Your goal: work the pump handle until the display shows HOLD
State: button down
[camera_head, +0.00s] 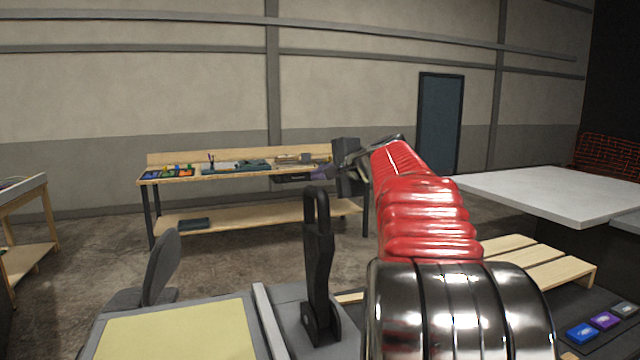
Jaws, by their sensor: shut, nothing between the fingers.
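My gripper (347,166) is at the end of my red and black arm, raised near the middle of the view. It is shut and empty, seen against the workbench behind. A black upright lever with a loop-shaped top (318,250) stands on a grey base, low and left of my arm. I cannot tell for sure whether this is the pump handle. My gripper shows above and right of its top and is not seen touching it. No readable display is in view.
A wooden workbench (255,222) with tools stands at the back. A white table (560,192) is at the right, with a slatted wooden pallet (535,260) before it. Blue (581,333) and purple (605,320) blocks lie at bottom right. Open floor lies at centre left.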

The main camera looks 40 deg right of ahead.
jog(key=s+r, duration=0.6)
jog(key=s, duration=0.1)
jog(key=shift+s+a, duration=0.25)
jog(key=shift+a, duration=0.05)
jog(key=shift+r, duration=0.1)
dwell(1.8)
jog(key=s+a+f+n+g+y, duration=0.1)
jog(key=a+f+n+g, duration=0.15)
jog(key=a+f, duration=0.5)
jog(key=s+a+f+n+g+y, duration=0.15)
jog(key=a+f+n, duration=0.25)
jog(key=a, duration=0.7)
jog(key=s+a+f+n+g+y, duration=0.1)
jog(key=a+f+n, duration=0.3)
jog(key=a, duration=0.5)
jog(key=s+a+f+n+g, duration=0.2)
jog(key=s+a+f+n, duration=0.3)
jog(key=s+f, duration=0.4)
jog(key=s+a+f+n+g+h, duration=0.1)
jog(key=s+a+f+n, duration=0.4)
jog(key=s+a+f, duration=0.2)
notch_tip(320, 180, down, 5)
jog(key=shift+s+a+r+g, duration=0.2)
jog(key=shift+s+g, duration=0.2)
jog(key=shift+s, duration=0.55)
